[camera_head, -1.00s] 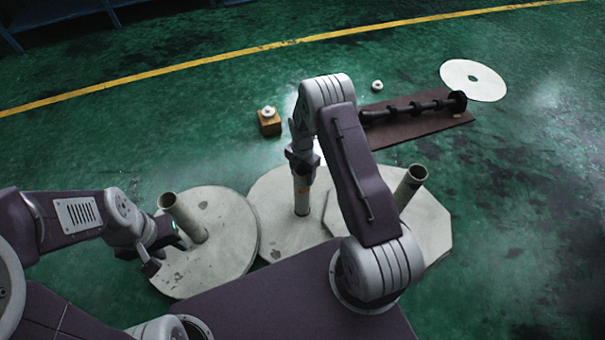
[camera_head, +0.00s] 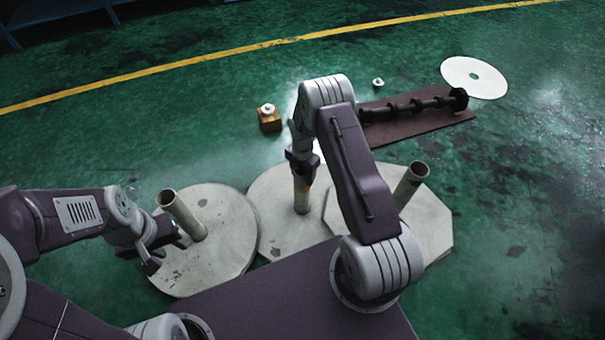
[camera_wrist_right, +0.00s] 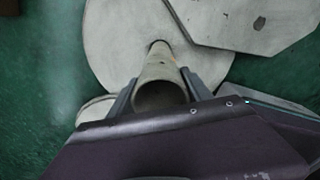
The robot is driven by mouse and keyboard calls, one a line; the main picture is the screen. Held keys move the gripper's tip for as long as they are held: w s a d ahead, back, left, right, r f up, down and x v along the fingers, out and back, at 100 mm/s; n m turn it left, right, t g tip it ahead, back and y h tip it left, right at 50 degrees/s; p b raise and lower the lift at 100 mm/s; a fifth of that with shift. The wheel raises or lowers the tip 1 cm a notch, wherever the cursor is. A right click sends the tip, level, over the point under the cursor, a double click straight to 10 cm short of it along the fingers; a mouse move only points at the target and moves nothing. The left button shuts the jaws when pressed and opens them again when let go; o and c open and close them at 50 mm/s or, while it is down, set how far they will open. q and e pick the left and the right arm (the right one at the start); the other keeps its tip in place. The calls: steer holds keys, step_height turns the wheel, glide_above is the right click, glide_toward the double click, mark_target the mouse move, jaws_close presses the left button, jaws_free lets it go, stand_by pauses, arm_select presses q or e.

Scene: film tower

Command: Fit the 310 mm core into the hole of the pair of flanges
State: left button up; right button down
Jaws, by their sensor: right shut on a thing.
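My right gripper (camera_head: 302,168) is shut around the upper part of a pale tube, the core (camera_head: 302,200). The core stands about upright over the middle round flange (camera_head: 268,222), its lower end meeting the flange near its centre. In the right wrist view the core (camera_wrist_right: 162,72) lies between the two fingers, its open top end towards the camera. How deep it sits in the hole is hidden. My left gripper (camera_head: 167,248) is open and empty, left of another pale tube (camera_head: 184,215) that leans in view on the left round disc (camera_head: 225,250).
An octagonal plate (camera_head: 432,228) with a third tube (camera_head: 412,183) overlaps the middle flange's right side. Behind lie a brown board (camera_head: 425,125) with a dark shaft (camera_head: 415,106), a small wooden block (camera_head: 269,123) and a white disc (camera_head: 490,84). Green floor is clear at left.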

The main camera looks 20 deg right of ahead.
steer(key=shift+f, duration=0.45)
steer(key=shift+c, duration=1.9)
jaws_free()
step_height(320, 180, up, 9)
steer(key=p, duration=0.5)
